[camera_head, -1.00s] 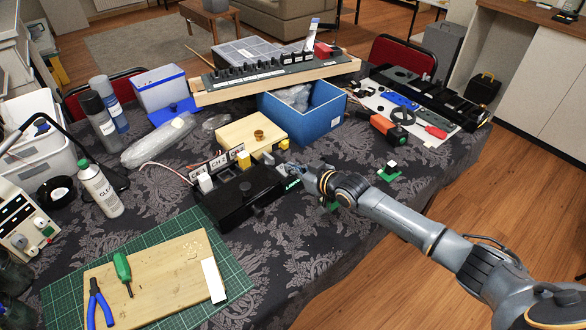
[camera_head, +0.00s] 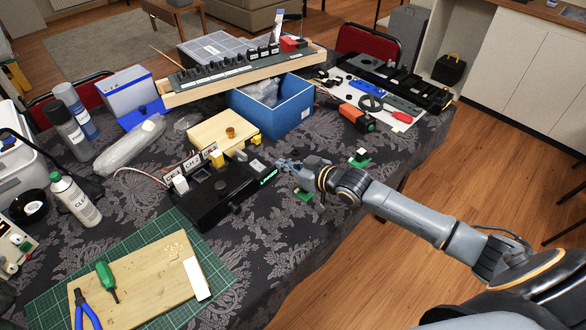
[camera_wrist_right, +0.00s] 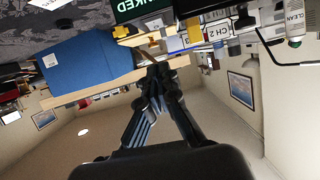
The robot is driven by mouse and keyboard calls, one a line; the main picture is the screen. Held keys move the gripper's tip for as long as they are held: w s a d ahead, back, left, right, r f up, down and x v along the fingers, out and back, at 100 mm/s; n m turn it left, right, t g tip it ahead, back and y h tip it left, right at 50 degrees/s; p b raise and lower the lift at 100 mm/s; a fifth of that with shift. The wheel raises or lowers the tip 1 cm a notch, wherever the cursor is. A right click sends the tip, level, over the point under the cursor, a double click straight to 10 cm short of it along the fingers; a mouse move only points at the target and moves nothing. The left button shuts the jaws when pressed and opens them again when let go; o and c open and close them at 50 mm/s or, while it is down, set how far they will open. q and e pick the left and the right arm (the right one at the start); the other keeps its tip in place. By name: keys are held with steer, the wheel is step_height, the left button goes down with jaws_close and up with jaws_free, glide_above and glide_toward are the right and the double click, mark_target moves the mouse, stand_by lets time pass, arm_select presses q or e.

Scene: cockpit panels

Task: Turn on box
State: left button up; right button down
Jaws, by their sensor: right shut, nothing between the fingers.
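The black box (camera_head: 215,205) with "CH 2" labels sits on the patterned table cloth. White, yellow and grey parts (camera_head: 257,165) stand along its back edge. A lit green display (camera_head: 268,178) is at its right end. The display also shows at the top of the right wrist view (camera_wrist_right: 135,5), cut off, with letters ending in "KED". My right gripper (camera_head: 281,164) is shut and empty, just right of and behind the display, close to the box. In the right wrist view its fingers (camera_wrist_right: 156,78) are together. I cannot tell if they touch anything. My left gripper is not in view.
A yellowish box (camera_head: 222,130) and a blue bin (camera_head: 272,108) stand behind the black box. A cutting board (camera_head: 140,275) with pliers and a green screwdriver lies in front. Small green boards (camera_head: 360,158) lie right of my gripper. The cloth in front of my right forearm is mostly clear.

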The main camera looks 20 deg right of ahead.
steer(key=v, duration=0.2)
steer(key=shift+s+d+f, duration=0.1)
steer(key=shift+s+f, duration=0.05)
steer(key=shift+s, duration=0.2)
